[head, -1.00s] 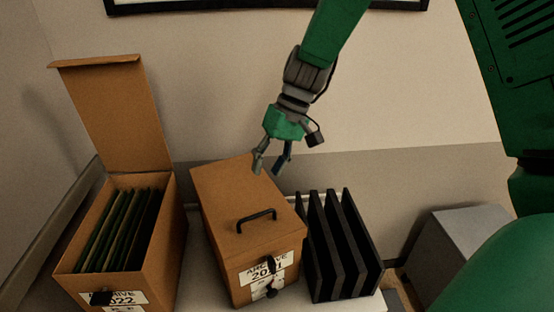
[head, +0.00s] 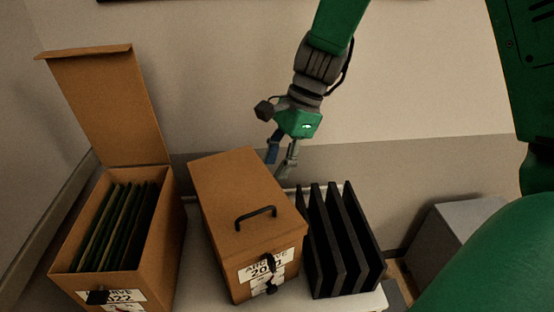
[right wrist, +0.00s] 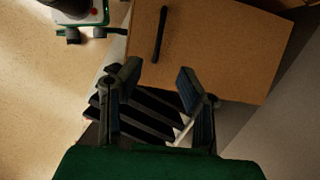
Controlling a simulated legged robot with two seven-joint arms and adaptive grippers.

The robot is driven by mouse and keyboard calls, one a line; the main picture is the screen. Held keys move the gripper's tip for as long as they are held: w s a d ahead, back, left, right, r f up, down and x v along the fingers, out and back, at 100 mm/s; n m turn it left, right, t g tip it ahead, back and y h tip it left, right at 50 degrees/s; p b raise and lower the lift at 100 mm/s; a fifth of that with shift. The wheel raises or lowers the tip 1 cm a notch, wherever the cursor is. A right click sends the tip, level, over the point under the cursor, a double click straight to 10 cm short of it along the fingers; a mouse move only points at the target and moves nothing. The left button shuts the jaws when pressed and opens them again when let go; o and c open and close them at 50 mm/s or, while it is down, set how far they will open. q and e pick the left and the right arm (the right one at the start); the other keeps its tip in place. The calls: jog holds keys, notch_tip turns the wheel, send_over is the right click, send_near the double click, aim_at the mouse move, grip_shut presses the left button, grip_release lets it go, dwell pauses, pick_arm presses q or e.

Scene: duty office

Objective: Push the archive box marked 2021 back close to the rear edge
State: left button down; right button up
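The archive box marked 2021 (head: 240,200) is brown, with a black lid handle and a white front label. It stands between the 2022 box and a black rack, its lid shut. In the right wrist view the lid (right wrist: 220,50) fills the upper middle. My right gripper (head: 280,166) is open and empty by the box's far right side, apart from it as far as I can tell. In the right wrist view its fingers (right wrist: 158,72) are spread, with the rack beyond them. My left gripper is not in the head view.
The open brown 2022 box (head: 152,240) holds dark green folders at the left. The black slatted rack (head: 335,240) stands close at the right on the pale shelf top (head: 196,270). A wall rises behind. A grey cabinet (head: 458,240) stands at the right.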

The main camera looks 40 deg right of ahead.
aim_at(256, 213)
jog(key=shift+a, duration=0.1)
jog(key=b+x, duration=0.1)
jog(key=x, duration=1.2)
jog(key=shift+w+f, duration=0.1)
jog(key=shift+f, duration=0.3)
jog(key=shift+c, duration=0.3)
grip_shut()
